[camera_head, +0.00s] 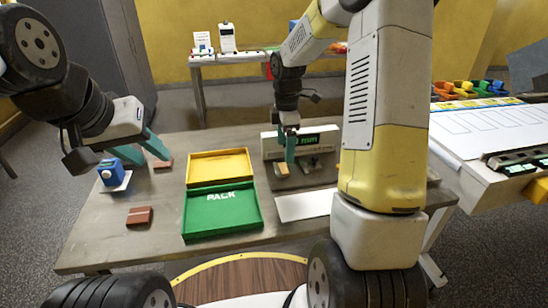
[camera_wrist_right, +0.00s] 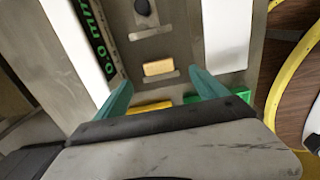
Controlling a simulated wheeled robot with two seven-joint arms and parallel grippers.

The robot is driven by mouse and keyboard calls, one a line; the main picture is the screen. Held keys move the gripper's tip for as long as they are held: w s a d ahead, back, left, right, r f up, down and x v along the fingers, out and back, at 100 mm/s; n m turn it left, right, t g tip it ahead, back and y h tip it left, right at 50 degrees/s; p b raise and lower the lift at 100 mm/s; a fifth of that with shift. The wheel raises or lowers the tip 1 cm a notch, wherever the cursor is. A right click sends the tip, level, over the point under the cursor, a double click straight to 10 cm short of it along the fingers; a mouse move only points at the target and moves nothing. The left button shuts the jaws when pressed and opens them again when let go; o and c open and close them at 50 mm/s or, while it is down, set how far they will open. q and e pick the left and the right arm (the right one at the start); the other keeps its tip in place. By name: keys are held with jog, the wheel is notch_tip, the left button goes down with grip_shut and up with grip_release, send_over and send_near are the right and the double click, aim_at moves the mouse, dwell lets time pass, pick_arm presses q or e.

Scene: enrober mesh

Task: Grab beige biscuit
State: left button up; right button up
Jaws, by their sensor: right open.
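The beige biscuit (camera_head: 282,170) lies on the grey plate in front of the display machine, right of the yellow tray. In the right wrist view the biscuit (camera_wrist_right: 158,67) is a small tan block, ahead of and between the fingertips. My right gripper (camera_head: 289,152) is above and close to it. In its wrist view the right gripper (camera_wrist_right: 162,82) has its teal fingers wide apart with nothing between them. My left gripper (camera_head: 152,160) is open over the left of the table, its teal fingers apart, near a blue block (camera_head: 110,173).
A yellow tray (camera_head: 219,153) adjoins a green PACK tray (camera_head: 188,217); both look empty. A brown block (camera_head: 139,216) lies at left, another (camera_head: 163,166) further back. The display machine (camera_head: 268,143) stands behind the biscuit. A white sheet (camera_head: 303,206) lies in front.

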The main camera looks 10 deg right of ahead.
aim_at(283, 168)
jog(key=f, duration=0.7)
jog(key=shift+w+a+f, duration=0.15)
jog(key=shift+w+f, duration=0.05)
jog(key=shift+f, duration=0.05)
jog(key=c, duration=1.1)
